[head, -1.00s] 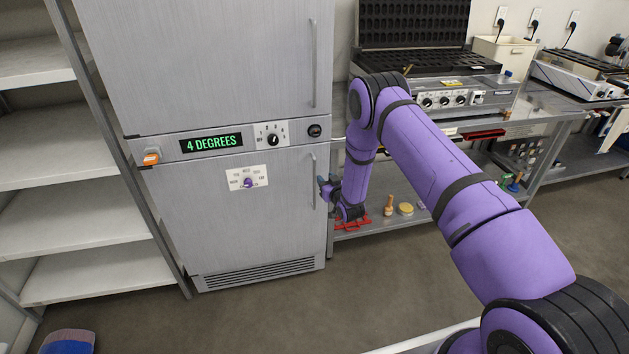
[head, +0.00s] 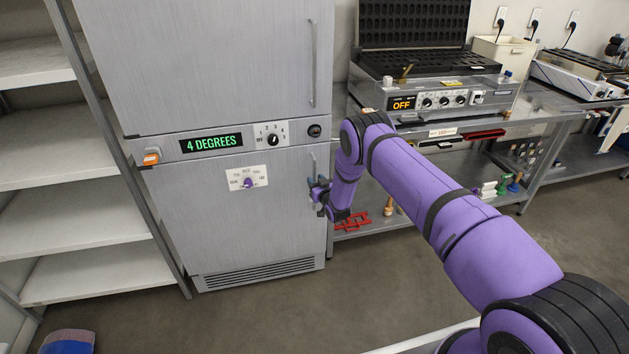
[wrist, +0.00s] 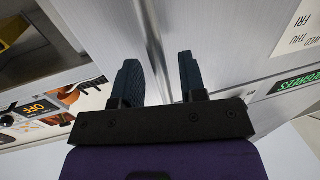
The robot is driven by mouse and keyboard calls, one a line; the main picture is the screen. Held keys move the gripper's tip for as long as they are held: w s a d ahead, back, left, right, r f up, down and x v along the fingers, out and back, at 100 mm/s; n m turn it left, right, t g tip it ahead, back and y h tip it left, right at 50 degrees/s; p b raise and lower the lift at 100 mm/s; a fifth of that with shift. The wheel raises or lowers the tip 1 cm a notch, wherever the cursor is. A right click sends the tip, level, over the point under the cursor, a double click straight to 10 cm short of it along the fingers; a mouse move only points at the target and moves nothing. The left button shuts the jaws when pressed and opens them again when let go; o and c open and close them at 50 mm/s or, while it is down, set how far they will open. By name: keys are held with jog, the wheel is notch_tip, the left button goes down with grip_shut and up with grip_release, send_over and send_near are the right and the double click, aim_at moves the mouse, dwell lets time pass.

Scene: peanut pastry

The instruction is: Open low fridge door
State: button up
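The grey fridge has a low door (head: 235,220) that is shut, with a vertical handle (head: 313,163) along its right edge. My gripper (head: 318,190) is at the lower part of this handle and hides some of it. In the wrist view my gripper (wrist: 158,68) has its two dark fingers apart. A thin grey bar, apparently the handle (wrist: 154,45), runs between them. I cannot tell whether either finger touches it.
The upper fridge door (head: 215,60) is shut. White shelves (head: 60,150) stand to the left. A metal table (head: 440,150) with a waffle-type machine (head: 430,90) is to the right. Open floor (head: 250,315) lies in front of the fridge.

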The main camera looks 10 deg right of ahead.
jog(key=shift+w+a, duration=0.15)
jog(key=shift+w, duration=0.5)
grip_shut()
jog(key=shift+s, duration=0.15)
